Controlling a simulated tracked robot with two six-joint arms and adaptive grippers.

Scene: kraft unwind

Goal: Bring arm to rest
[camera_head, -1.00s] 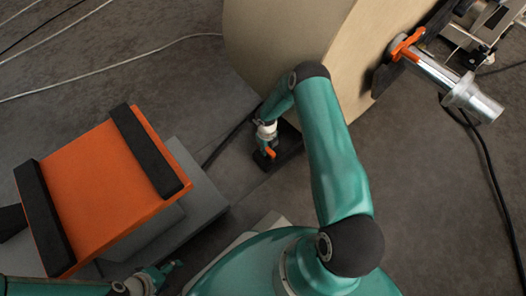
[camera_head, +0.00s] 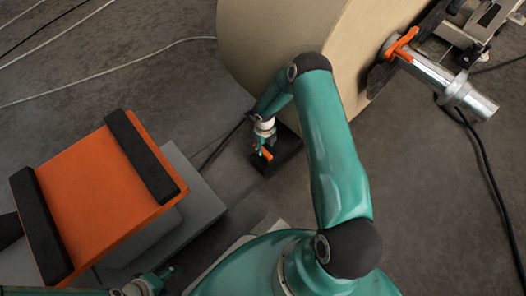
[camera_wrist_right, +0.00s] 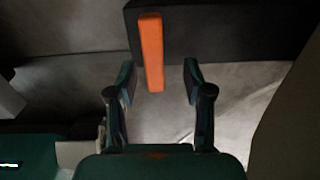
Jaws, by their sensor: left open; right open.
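My right arm reaches down beside the big kraft roll (camera_head: 290,30). Its gripper (camera_head: 264,150) is open at a black block (camera_head: 282,152) with an orange bar (camera_head: 267,155). In the right wrist view the orange bar (camera_wrist_right: 151,52) stands out from the black block (camera_wrist_right: 220,30), between and ahead of the two spread fingers (camera_wrist_right: 158,85), with a gap on each side. My left gripper (camera_head: 163,273) is at the bottom left, below the orange-topped stand, and looks empty and open.
The orange-topped stand (camera_head: 95,195) with black bars is at left. A metal shaft (camera_head: 440,80) with an orange clamp (camera_head: 402,45) comes out of the roll's right side. A black cable (camera_head: 490,180) lies at right, pale cables at upper left.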

